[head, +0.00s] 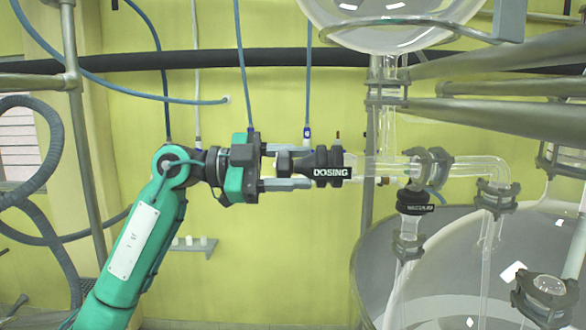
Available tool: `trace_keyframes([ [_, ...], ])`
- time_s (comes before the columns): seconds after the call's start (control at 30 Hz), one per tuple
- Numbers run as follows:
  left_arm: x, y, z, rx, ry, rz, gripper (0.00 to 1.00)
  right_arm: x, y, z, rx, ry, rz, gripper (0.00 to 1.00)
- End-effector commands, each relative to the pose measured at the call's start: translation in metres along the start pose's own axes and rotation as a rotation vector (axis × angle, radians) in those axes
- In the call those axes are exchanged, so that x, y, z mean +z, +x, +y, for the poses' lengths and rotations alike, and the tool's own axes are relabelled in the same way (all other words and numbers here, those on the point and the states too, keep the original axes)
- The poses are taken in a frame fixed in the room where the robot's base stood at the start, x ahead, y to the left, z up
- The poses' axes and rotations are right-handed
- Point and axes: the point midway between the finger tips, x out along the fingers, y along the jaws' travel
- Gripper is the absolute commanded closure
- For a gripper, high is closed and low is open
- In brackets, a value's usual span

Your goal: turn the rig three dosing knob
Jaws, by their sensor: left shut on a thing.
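The dosing knob (329,166) is a black ribbed knob with a white "DOSING" label, in the middle of the head view. It sits at the left end of a horizontal clear glass tube. My left gripper (312,168) comes in from the left on a green arm. Its two grey fingers lie along the upper and lower sides of the knob and are shut on it. The far side of the knob is hidden. My right gripper is not in view.
Glass pipes with metal clamps (427,167) stand right of the knob, with a second black labelled knob (415,202) below. A large glass vessel (380,260) fills the lower right. Metal rails cross the upper right. A small shelf (190,247) is on the yellow wall.

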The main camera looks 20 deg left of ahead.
Motion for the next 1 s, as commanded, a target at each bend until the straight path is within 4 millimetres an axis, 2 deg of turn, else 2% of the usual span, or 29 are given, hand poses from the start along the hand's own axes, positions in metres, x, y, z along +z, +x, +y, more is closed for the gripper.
trace_keyframes([
  [0.27,0.001,-0.001,0.001,-0.001,0.181,-0.001,0.78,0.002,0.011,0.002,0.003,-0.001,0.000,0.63],
  [1.0,0.001,0.000,0.000,0.000,0.880,0.000,0.78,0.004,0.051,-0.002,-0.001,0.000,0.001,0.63],
])
